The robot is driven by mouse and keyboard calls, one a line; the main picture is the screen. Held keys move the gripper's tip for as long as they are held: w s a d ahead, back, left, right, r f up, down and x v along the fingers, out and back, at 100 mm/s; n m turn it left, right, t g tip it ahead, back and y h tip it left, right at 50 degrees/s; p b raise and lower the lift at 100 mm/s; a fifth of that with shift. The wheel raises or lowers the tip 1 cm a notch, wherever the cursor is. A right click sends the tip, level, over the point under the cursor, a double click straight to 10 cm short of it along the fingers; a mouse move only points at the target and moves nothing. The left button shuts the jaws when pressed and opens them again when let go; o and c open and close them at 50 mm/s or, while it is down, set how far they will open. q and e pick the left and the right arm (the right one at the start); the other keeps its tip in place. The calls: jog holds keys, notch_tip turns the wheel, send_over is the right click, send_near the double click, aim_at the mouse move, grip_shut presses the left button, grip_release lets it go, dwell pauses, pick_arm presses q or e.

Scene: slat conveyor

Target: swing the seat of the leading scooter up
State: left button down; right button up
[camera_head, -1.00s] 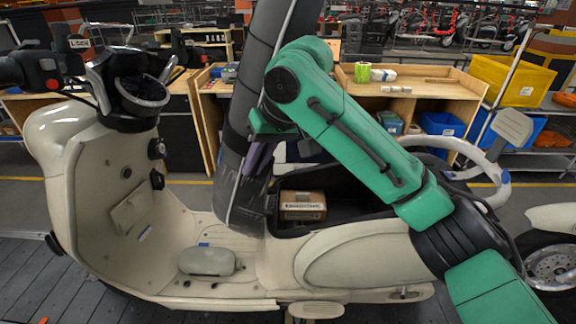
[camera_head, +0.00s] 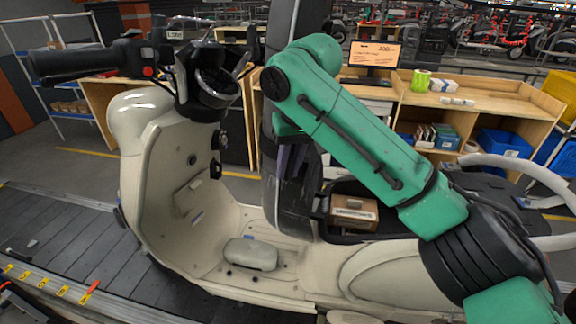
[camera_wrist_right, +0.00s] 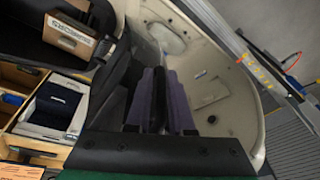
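The cream scooter (camera_head: 165,160) stands in side view, its handlebar at the left. Its dark seat (camera_head: 296,22) stands swung up, nearly upright, over the open storage bay. A brown box (camera_head: 354,213) lies in the bay and also shows in the right wrist view (camera_wrist_right: 70,36). My right gripper (camera_head: 291,165) is against or just beside the raised seat; contact is not clear. My left gripper is out of view.
Wooden workbenches (camera_head: 470,105) stand behind the scooter, with a monitor (camera_head: 375,55), a green roll (camera_head: 421,80) and blue bins (camera_head: 505,143). The handlebar (camera_head: 90,60) sticks out at the left.

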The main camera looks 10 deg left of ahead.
jog(key=shift+o, duration=0.9)
jog(key=shift+d, duration=0.15)
jog(key=v, duration=1.4)
jog(key=shift+r, duration=0.25)
jog(key=shift+f, duration=0.1)
